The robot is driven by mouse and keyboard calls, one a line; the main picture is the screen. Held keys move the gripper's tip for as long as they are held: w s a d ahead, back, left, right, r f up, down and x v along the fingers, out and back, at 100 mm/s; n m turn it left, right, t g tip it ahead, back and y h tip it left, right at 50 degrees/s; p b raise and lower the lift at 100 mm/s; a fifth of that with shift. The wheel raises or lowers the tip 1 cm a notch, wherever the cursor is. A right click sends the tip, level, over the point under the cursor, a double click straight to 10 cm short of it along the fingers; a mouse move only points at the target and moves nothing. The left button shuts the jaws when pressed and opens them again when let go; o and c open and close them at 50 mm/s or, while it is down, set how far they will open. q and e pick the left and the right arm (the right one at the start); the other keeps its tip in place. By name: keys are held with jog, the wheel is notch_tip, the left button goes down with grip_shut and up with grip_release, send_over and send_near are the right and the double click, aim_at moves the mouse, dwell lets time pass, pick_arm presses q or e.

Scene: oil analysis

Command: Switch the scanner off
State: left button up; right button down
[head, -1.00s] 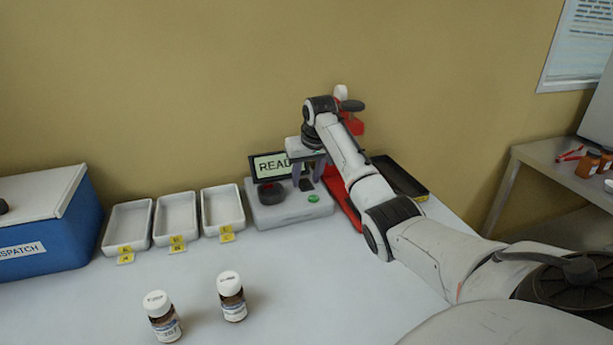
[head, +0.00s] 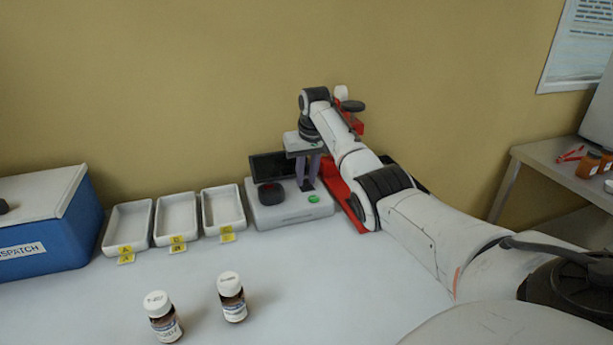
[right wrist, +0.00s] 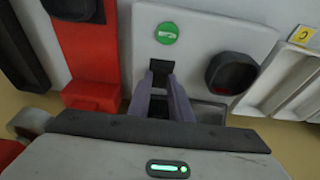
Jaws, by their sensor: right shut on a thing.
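The scanner (head: 290,211) is a pale grey box at the back of the table, and its screen (head: 268,166) is dark. A black round part with a red centre (head: 271,193) and a green button (head: 313,198) sit on its top. My right gripper (head: 307,186) points down over the scanner. In the right wrist view its fingers (right wrist: 160,85) are shut on a small black switch lever (right wrist: 161,67), between the green button (right wrist: 167,33) and the black round part (right wrist: 231,74). The fingers partly hide the lever. My left gripper is not in view.
A red stand (head: 358,205) is close to the right of the scanner. Three white trays (head: 222,208) with yellow labels are to its left, beside a blue box (head: 60,244). Two brown bottles (head: 232,297) stand in front.

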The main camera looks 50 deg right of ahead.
jog(key=c, duration=1.6)
grip_release()
jog(key=shift+r, duration=0.15)
jog(key=b+v, duration=0.1)
jog(key=v, duration=0.9)
jog(key=shift+s, duration=0.1)
